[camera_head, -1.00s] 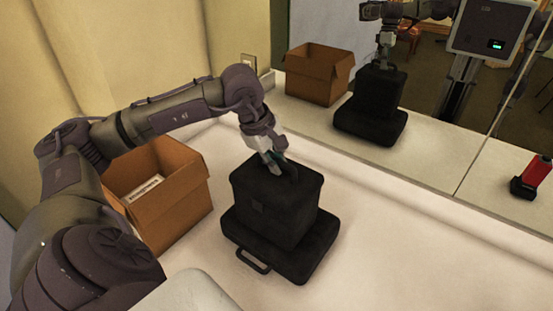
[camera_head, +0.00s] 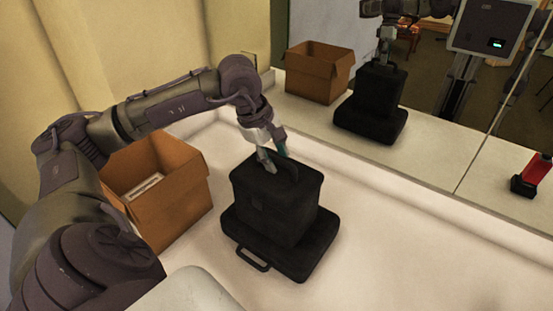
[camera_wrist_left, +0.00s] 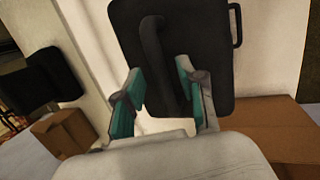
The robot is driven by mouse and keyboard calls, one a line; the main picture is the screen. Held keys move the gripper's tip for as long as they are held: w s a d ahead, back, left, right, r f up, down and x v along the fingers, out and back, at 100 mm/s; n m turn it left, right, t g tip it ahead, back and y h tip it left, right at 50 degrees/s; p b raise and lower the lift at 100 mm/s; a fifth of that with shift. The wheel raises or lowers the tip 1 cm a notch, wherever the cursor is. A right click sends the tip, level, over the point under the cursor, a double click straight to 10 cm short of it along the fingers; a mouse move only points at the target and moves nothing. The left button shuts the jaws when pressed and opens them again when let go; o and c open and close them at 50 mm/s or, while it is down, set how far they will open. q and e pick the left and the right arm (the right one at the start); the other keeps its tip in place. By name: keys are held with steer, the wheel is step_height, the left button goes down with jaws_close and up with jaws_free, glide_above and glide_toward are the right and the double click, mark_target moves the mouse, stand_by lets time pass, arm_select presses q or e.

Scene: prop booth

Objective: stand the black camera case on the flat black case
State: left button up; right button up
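The black camera case (camera_head: 277,205) stands upright on the flat black case (camera_head: 318,258), which lies on the white counter with its handle toward me. The camera case's base rests on the flat case's top, leaving a margin around it. My left gripper (camera_head: 275,160) is at the top of the camera case, by its raised handle. In the left wrist view the fingers (camera_wrist_left: 160,92) are spread, with a gap between them and the dark handle (camera_wrist_left: 153,45) running between and beyond them. My right gripper is not in view.
An open cardboard box (camera_head: 175,205) with a pale item inside stands left of the cases, beneath my left arm. A mirror (camera_head: 440,150) behind the counter reflects the cases, the box and my body. A red and black object (camera_head: 532,175) shows at the right. Counter right of the cases is clear.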

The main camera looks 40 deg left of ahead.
arm_select(q)
steer(key=v, duration=1)
steer(key=shift+s+r, duration=0.25)
steer(key=shift+r, duration=0.1)
steer(key=shift+f, duration=0.1)
